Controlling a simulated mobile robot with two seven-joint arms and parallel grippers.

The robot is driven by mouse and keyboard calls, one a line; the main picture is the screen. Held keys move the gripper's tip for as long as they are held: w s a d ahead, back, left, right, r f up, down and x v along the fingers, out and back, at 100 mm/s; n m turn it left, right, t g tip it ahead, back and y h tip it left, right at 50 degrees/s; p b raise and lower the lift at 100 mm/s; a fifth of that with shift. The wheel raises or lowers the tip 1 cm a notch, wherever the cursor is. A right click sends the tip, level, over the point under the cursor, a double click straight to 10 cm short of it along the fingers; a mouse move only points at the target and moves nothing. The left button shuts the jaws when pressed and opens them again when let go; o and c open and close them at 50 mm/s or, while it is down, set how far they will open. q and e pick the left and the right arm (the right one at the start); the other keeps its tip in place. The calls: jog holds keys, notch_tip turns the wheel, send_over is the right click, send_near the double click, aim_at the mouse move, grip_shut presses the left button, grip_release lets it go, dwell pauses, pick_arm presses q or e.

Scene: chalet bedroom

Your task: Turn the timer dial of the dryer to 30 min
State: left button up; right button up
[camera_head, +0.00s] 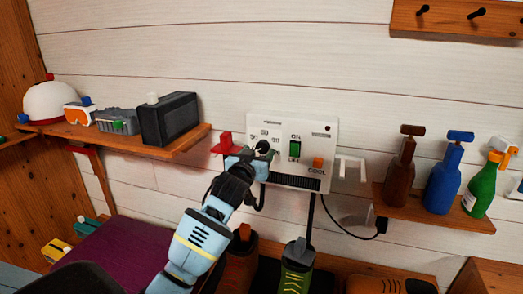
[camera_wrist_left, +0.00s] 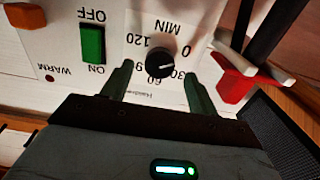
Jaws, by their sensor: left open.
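The dryer (camera_head: 318,148) is a white wall box with a green switch, an orange button and a dark timer dial (camera_head: 263,146). In the left wrist view the panel appears upside down, and the black dial (camera_wrist_left: 159,62) sits inside a printed scale from 0 to 120 min. Its light mark seems to point right, roughly between 0 and 30. My left gripper (camera_head: 255,155) is at the dryer's left part. In the wrist view its open fingers (camera_wrist_left: 157,72) stand either side of the dial, with gaps; contact is not visible. My right gripper is not in view.
A red bracket (camera_head: 223,146) and a white hook (camera_head: 346,166) flank the dryer. A left shelf (camera_head: 175,148) holds a black box (camera_head: 168,119) and a helmet (camera_head: 50,102). A right shelf (camera_head: 430,211) holds bottles. Boots (camera_head: 297,268) stand below.

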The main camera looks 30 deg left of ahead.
aim_at(262, 149)
pick_arm(q)
jog(key=shift+x, duration=1.6)
jog(key=c, duration=1)
jog(key=shift+m, duration=0.4)
jog(key=m, duration=0.4)
jog(key=shift+m, duration=0.4)
jog(key=m, duration=0.6)
